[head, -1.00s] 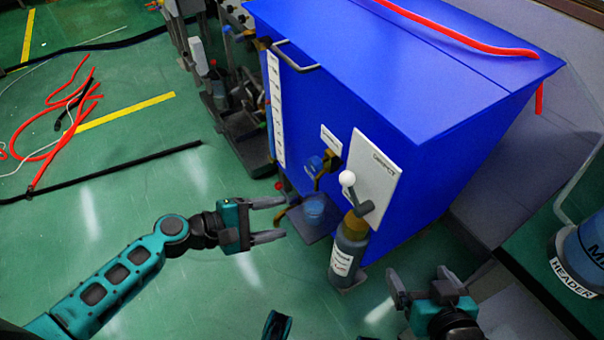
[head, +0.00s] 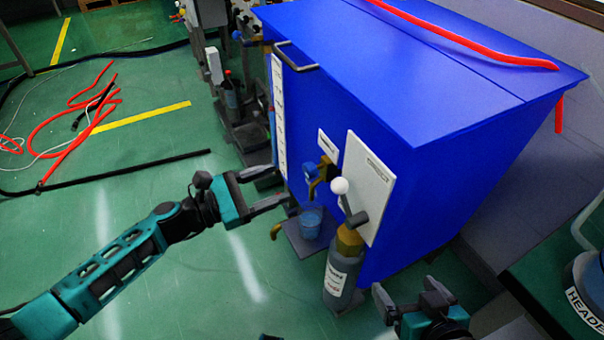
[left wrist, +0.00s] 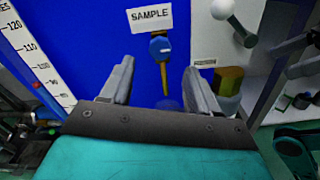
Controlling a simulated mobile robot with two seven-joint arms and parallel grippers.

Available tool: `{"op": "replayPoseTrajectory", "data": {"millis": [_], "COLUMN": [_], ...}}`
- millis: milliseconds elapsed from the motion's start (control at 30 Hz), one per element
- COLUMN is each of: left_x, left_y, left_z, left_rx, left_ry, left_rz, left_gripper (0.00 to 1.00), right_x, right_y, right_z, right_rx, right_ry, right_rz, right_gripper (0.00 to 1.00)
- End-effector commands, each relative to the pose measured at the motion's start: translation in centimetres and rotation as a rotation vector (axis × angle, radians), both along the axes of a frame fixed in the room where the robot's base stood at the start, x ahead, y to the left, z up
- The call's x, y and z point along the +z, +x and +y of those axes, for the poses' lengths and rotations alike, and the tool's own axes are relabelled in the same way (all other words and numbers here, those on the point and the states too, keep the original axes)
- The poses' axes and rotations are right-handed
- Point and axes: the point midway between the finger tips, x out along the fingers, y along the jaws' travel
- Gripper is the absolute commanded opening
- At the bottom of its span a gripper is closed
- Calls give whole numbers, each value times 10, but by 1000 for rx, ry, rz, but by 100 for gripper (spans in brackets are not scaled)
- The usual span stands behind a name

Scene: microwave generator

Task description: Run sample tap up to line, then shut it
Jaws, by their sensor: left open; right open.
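The sample tap (head: 318,172) is a brass tap with a blue handle on the front of a blue cabinet (head: 420,80). In the left wrist view the tap's blue handle (left wrist: 160,46) sits under a SAMPLE label (left wrist: 150,17). A translucent blue cup (head: 310,222) stands on a small dark shelf (head: 294,238) below the tap. Its line and any liquid level cannot be made out. My left gripper (head: 282,187) is open and empty, pointing at the tap; its fingers (left wrist: 159,72) frame the spout, apparently short of it. My right gripper (head: 405,298) is open and empty at the lower right.
A white-ball lever (head: 340,187) on a white panel (head: 370,175) and a grey bottle (head: 341,275) are right of the tap. A numbered scale (head: 278,115) is on its left. Red hose (head: 62,130) lies on the floor, which is clear at lower left.

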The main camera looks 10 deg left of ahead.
Motion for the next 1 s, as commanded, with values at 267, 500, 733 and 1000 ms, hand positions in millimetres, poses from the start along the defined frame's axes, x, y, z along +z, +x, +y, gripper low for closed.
{"op": "replayPoseTrajectory", "data": {"millis": [267,500,733,1000], "left_x": [-1,-1,0,0], "left_y": [32,43,44,43], "left_z": [-43,-59,-60,-60], "left_rx": [-1,1,1,1], "left_ry": [0,1,1,1], "left_rz": [-3,0,0,0], "left_gripper": [61,61,61,41], "right_x": [-5,-7,-5,-5], "right_y": [2,2,2,3], "right_z": [3,4,4,4], "right_rx": [2,5,5,5], "right_ry": [6,7,8,9], "right_rz": [-2,6,3,0], "right_gripper": [95,95,95,95]}}
